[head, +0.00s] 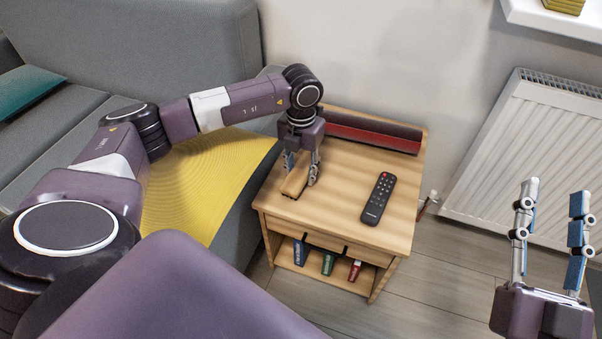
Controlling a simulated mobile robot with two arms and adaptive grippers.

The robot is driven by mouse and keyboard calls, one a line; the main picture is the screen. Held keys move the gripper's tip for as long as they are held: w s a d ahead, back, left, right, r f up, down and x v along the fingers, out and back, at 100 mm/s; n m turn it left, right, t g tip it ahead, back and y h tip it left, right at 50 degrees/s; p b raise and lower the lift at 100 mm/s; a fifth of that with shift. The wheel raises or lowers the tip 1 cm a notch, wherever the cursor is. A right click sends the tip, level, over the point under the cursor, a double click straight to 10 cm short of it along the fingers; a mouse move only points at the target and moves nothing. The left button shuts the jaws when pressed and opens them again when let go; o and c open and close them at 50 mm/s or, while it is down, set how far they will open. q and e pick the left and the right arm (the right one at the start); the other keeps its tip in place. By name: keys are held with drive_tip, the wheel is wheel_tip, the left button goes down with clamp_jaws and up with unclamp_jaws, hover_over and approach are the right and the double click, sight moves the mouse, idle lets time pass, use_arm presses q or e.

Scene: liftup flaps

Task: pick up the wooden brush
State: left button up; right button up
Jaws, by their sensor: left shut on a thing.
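The wooden brush (294,184) is a small light-brown piece on the left part of the wooden side table's top. My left gripper (299,181) reaches down over it and is shut on it. The brush looks to be at or just above the tabletop; I cannot tell whether it touches. Its far part is hidden by the gripper. My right gripper (549,225) is open and empty at the right, pointing up, away from the table.
The wooden side table (335,215) also holds a black remote (377,198) and a dark red roll (372,134) at the back. Several small items stand on its lower shelf. A grey sofa with a yellow throw (205,175) is left; a white radiator (530,140) is right.

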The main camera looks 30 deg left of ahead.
use_arm(q)
drive_tip(key=shift+r, duration=0.1)
drive_tip(key=shift+r, duration=0.15)
wheel_tip(320, 180, up, 5)
drive_tip(key=shift+f+p, duration=0.1)
drive_tip(key=shift+p, duration=0.75)
wheel_tip(320, 180, up, 5)
drive_tip(key=p, duration=0.1)
use_arm(e)
wheel_tip(320, 180, down, 14)
drive_tip(key=d+g+h, duration=0.2)
drive_tip(key=g+h, duration=0.1)
drive_tip(key=g, duration=0.4)
use_arm(q)
wheel_tip(320, 180, up, 9)
drive_tip(key=p, duration=0.2)
hover_over(301, 170)
drive_tip(key=shift+d+r+p, duration=0.1)
drive_tip(key=shift+r+p, duration=0.2)
drive_tip(key=shift+r, duration=0.05)
use_arm(e)
drive_tip(key=s+d+f+g+h, duration=0.1)
drive_tip(key=s+d+f+g, duration=0.2)
drive_tip(key=s+f+g, duration=0.3)
drive_tip(key=shift+s+d+f+m+g+h, duration=0.3)
drive_tip(key=shift+s+f, duration=0.75)
drive_tip(key=shift+f, duration=1.45)
drive_tip(key=shift+a, duration=0.1)
